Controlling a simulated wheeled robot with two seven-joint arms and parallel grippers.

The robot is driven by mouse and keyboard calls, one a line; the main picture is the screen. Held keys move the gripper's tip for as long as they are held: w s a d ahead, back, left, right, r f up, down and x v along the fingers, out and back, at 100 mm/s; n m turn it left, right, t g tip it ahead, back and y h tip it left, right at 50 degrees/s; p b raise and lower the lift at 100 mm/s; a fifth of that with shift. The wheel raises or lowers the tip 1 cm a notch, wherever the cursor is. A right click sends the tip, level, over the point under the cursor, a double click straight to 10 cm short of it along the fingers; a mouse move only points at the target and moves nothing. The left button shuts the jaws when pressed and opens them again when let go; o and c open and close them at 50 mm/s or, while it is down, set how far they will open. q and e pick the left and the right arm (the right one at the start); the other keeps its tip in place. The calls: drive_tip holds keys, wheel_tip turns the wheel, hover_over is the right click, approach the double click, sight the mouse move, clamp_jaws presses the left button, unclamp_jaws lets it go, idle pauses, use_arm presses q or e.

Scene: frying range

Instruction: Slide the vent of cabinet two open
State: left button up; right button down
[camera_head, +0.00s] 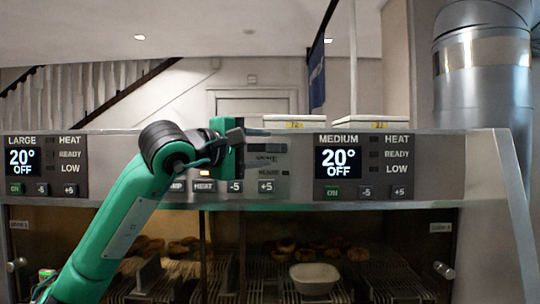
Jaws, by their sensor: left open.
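My left gripper (240,145) is open and empty. It is in front of the middle control panel (268,172) of the frying range and hides part of its display. The cabinet front below has a small label (441,227) and a round metal knob (443,270) at the right. Another label (19,224) and knob (16,265) are at the left. The label text is too small to read, so I cannot tell which part is the vent of cabinet two. My right gripper is not in view.
The medium panel (364,167) and the large panel (46,166) both read 20° OFF. Behind the glass are racks with several brown food pieces and a white bowl (314,278). A metal duct (482,90) stands at the right.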

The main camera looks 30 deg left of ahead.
use_arm(q)
drive_tip(key=b+v, duration=0.3)
drive_tip(key=v, duration=0.7)
